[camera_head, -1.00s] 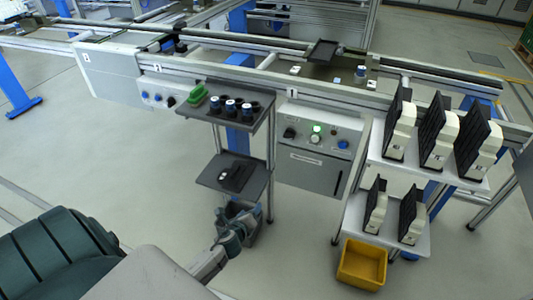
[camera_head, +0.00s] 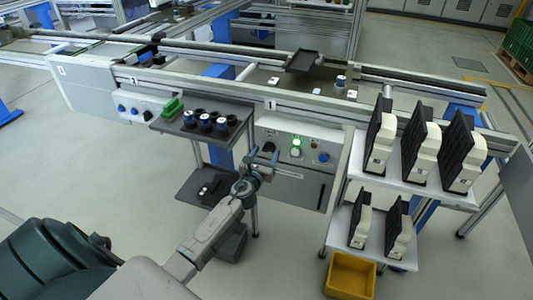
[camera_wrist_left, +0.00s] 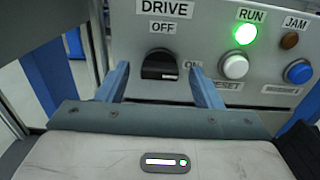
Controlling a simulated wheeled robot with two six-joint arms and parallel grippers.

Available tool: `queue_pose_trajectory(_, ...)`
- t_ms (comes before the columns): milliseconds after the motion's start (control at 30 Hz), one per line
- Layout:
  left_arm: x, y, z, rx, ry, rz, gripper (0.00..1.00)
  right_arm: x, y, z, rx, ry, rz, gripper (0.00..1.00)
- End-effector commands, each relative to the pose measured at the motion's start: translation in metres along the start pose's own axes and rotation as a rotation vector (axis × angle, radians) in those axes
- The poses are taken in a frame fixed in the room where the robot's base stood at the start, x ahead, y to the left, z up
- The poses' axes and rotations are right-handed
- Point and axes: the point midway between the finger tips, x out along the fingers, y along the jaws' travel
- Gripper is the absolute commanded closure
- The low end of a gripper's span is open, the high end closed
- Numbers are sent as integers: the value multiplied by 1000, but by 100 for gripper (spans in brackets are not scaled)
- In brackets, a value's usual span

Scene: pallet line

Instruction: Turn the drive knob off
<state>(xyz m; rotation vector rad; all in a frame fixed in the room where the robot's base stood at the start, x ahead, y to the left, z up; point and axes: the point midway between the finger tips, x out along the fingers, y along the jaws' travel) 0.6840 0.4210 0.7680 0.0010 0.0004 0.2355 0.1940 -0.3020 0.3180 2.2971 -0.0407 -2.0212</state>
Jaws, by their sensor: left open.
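The black drive knob (camera_wrist_left: 160,65) sits on the grey control panel (camera_head: 333,154) under the labels DRIVE and OFF, with ON at its right. Its bar lies roughly level, across toward ON. In the head view the knob (camera_head: 268,147) is partly behind my left gripper (camera_head: 264,155). That gripper is open, with one finger on each side of the knob in the wrist view. The fingers appear just short of the knob; I cannot tell whether they touch it. The green RUN light (camera_wrist_left: 245,34) is lit. My right gripper is out of view.
A white reset button (camera_wrist_left: 234,66), a brown JAM lamp (camera_wrist_left: 290,40) and a blue button (camera_wrist_left: 298,71) are right of the knob. A dark shelf with cups (camera_head: 172,124) stands at left. A rack (camera_head: 440,195) of black-and-white units and a yellow bin (camera_head: 350,276) stand at right.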

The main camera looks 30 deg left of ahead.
Motion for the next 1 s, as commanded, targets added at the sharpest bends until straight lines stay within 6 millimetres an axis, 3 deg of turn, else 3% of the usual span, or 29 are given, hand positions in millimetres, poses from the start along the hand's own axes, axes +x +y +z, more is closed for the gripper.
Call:
queue_pose_trajectory(133,10,0,0,-1,0,0,40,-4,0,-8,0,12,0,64)
queue_pose_trajectory(433,12,0,0,-1,0,0,40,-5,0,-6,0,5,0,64)
queue_pose_trajectory(667,12,0,0,-1,1,0,85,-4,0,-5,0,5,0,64)
queue_pose_trajectory(1000,12,0,-1,-43,0,0,85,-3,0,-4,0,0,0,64)
